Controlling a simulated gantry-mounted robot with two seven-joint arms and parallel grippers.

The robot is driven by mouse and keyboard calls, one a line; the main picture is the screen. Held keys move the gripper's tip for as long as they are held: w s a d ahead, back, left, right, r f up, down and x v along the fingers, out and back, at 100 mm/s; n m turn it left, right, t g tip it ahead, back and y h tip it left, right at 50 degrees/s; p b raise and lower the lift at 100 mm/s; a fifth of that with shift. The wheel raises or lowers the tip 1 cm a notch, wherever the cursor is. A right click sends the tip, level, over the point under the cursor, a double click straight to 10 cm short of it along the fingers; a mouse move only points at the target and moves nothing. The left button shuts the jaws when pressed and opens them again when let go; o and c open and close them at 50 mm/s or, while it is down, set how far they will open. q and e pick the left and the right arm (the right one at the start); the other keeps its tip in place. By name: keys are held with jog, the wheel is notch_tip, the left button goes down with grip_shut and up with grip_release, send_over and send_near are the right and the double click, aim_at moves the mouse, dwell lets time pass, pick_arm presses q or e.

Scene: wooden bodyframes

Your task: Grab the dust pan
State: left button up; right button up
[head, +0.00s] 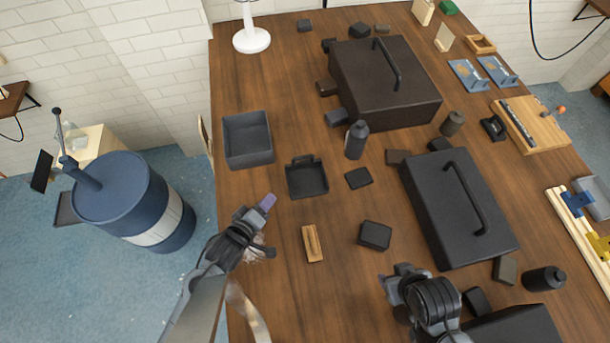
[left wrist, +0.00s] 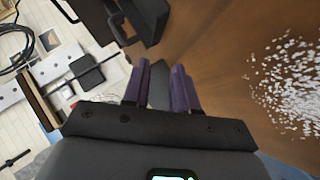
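The dust pan appears to be the black, square, shallow pan (head: 306,181) with a short handle at its far edge. It lies flat on the wooden table, left of the middle. My left gripper (head: 267,202) is near the table's left edge, to the lower left of the pan and apart from it. Its purple fingers (left wrist: 160,88) have a narrow gap between them, with no clear object held. A dark object at the top of the left wrist view (left wrist: 140,20) may be the pan. My right gripper (head: 405,275) is over the lower right; its fingertips are unclear.
White crumbs (left wrist: 290,80) lie on the table beside my left gripper. A wooden-backed block (head: 312,243), a grey bin (head: 248,140), a dark bottle (head: 356,140) and two black cases (head: 385,82) (head: 458,210) stand around the pan. A blue barrel (head: 125,195) stands off the table's left side.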

pick_arm(q)
jog(key=w+d+n+h, duration=0.2)
jog(key=w, duration=0.1)
jog(key=w+n+t+h, duration=0.1)
jog(key=shift+w+d+r+h, duration=0.25)
jog(key=shift+w+d+h, duration=0.15)
jog(key=shift+w+d+r+n+h, duration=0.1)
jog(key=shift+w+d+n+h, duration=0.1)
jog(key=shift+w+n+h, duration=0.5)
jog(key=shift+d+h, duration=0.15)
jog(key=shift+h, duration=0.15)
send_over(301, 171)
jog(key=shift+s+d+f+b, duration=0.1)
jog(key=shift+f+b, duration=0.2)
jog(key=shift+f, duration=0.25)
jog(key=shift+c, duration=0.3)
grip_shut()
